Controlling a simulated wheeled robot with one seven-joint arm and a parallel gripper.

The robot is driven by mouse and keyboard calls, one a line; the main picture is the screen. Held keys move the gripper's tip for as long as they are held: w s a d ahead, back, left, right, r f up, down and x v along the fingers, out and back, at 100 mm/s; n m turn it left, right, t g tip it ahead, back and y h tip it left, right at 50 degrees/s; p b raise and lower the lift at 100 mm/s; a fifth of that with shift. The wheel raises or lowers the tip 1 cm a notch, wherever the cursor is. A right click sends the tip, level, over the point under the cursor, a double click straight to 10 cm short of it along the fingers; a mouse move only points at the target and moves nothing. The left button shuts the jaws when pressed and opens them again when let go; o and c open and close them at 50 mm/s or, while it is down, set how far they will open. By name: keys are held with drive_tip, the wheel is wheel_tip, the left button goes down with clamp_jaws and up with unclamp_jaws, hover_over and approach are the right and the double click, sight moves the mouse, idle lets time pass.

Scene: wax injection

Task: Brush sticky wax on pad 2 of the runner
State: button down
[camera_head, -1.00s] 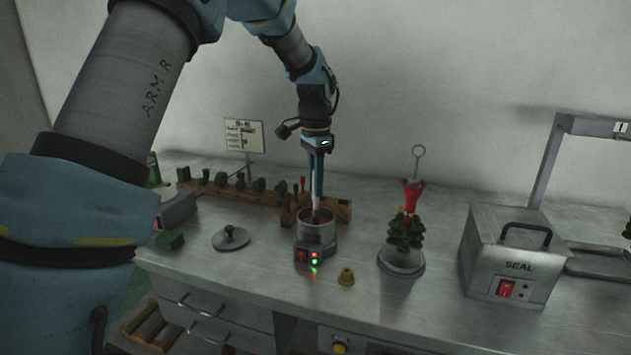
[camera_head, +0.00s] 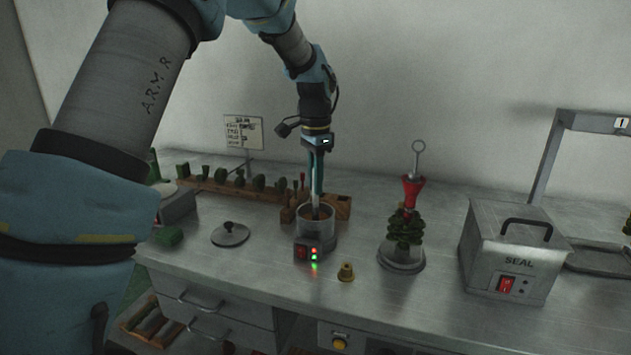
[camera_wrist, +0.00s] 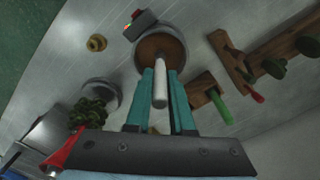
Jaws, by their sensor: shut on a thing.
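My gripper (camera_head: 316,192) points straight down and is shut on a thin pale-handled brush (camera_wrist: 160,80). The brush's lower end is inside the round wax pot (camera_head: 316,222), which holds brown wax (camera_wrist: 161,47); its tip is hidden in the pot. The pot stands on a small heater (camera_head: 308,252) with a red switch and red and green lights. To the right, a wax tree with a red cup top (camera_head: 411,190), a metal ring and dark green pieces (camera_head: 404,229) stands on a round base (camera_head: 401,258). I cannot make out which part is pad 2.
A lid (camera_head: 230,234) lies left of the pot, a small brass piece (camera_head: 346,272) in front. Behind is a wooden rack (camera_head: 215,187) with green and red pieces, and a sign (camera_head: 243,132). A metal SEAL box (camera_head: 515,250) stands right. The bench between pot and tree is clear.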

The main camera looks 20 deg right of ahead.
drive_tip(key=shift+f, duration=0.55)
idle(1.4)
drive_tip(key=shift+r, duration=0.1)
drive_tip(key=shift+r+p, duration=2.9)
drive_tip(key=shift+r, duration=0.65)
drive_tip(key=shift+s+f, duration=0.1)
